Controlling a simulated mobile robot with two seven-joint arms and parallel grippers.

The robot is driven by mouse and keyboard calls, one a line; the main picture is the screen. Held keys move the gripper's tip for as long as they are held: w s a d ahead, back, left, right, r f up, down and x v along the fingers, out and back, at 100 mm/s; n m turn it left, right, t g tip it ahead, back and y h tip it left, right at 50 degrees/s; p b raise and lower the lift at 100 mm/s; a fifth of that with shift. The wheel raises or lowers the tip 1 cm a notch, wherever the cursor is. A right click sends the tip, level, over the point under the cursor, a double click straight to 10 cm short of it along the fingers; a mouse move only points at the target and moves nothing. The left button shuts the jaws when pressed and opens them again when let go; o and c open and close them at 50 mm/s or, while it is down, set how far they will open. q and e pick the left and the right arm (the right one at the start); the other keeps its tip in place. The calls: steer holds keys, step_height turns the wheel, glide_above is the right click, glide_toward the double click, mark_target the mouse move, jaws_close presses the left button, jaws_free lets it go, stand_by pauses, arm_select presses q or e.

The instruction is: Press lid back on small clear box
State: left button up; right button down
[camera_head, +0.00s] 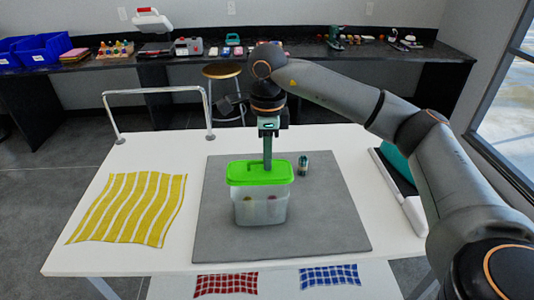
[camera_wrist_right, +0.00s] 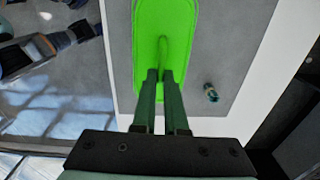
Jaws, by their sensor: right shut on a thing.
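The small clear box (camera_head: 260,210) stands upright on the grey mat (camera_head: 330,232). Its bright green lid (camera_head: 282,174) sits over the top of the box; I cannot tell whether it is pressed fully down. A few small coloured things show dimly through the box wall. My right gripper (camera_head: 267,166) points straight down over the lid. In the right wrist view its two fingers (camera_wrist_right: 166,76) are close together at the raised green handle (camera_wrist_right: 162,52) of the lid, shut on it. My left gripper is not in view.
A small dark patterned object (camera_head: 303,165) stands on the mat right of the box. A yellow striped cloth (camera_head: 128,208) lies at the left. Red (camera_head: 226,284) and blue (camera_head: 330,276) checked cloths lie in front.

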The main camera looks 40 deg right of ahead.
mark_target(268, 174)
steer(key=shift+f+b, duration=1.7)
steer(key=shift+f, duration=0.85)
steer(key=shift+f+b, duration=0.55)
steer(key=shift+f, duration=0.15)
steer(key=c, duration=0.9)
jaws_free()
step_height(268, 174, up, 7)
steer(key=shift+a+r, duration=0.1)
step_height(268, 174, up, 5)
steer(key=shift+s+r+p, duration=0.15)
steer(key=shift+r+p, duration=0.05)
steer(key=shift+p, duration=0.65)
